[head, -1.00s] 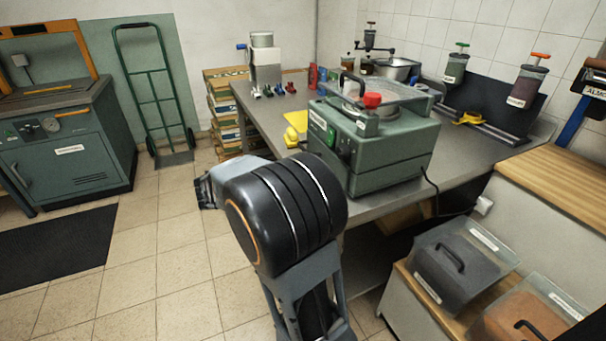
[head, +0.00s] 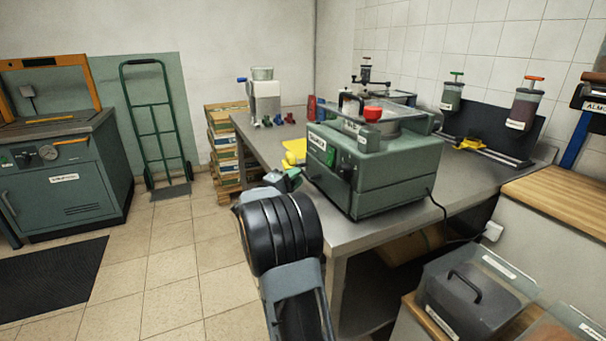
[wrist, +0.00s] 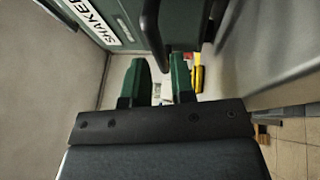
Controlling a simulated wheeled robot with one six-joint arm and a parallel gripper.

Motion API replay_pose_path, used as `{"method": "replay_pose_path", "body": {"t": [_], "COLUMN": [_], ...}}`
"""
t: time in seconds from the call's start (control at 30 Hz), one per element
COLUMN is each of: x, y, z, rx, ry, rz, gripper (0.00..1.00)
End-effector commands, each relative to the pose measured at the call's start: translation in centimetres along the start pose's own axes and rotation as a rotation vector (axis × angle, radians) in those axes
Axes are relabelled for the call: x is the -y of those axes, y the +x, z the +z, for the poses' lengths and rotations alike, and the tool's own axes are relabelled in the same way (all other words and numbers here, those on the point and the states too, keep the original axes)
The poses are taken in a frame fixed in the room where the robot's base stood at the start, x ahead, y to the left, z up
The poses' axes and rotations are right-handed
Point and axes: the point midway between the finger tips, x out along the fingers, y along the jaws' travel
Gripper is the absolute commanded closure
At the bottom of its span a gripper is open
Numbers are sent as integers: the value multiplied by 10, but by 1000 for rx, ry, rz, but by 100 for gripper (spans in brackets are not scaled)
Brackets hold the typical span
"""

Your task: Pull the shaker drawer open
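The green shaker machine (head: 385,178) stands on the steel bench. In the wrist view its front, with a label reading SHAKER (wrist: 92,18), fills the upper left. A black bar handle (wrist: 151,28) comes down from the top edge of that view. My gripper (wrist: 160,62) has its two green fingers apart, with nothing seen held between them. The lower end of the handle shows just beyond the fingertips, between them in the picture; I cannot tell if they touch. In the head view my gripper (head: 291,174) is at the left front of the shaker, partly hidden by my wrist.
The steel bench (head: 357,234) runs under the shaker, its front edge close to my arm. A yellow item (head: 294,149) lies left of the shaker. Lidded bins (head: 470,295) stand at lower right.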

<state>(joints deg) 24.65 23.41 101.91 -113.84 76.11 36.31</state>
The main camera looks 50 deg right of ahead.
Motion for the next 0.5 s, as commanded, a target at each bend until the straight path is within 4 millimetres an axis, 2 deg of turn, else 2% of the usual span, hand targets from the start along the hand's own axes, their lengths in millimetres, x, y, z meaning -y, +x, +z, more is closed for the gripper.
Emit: {"method": "replay_pose_path", "body": {"t": [0.2,0.5], "x": [0,0], "y": [26,36], "z": [0,0], "rx": [1,-1], "ry": [-1,-1], "rz": [0,-1], "gripper": [77,77]}}
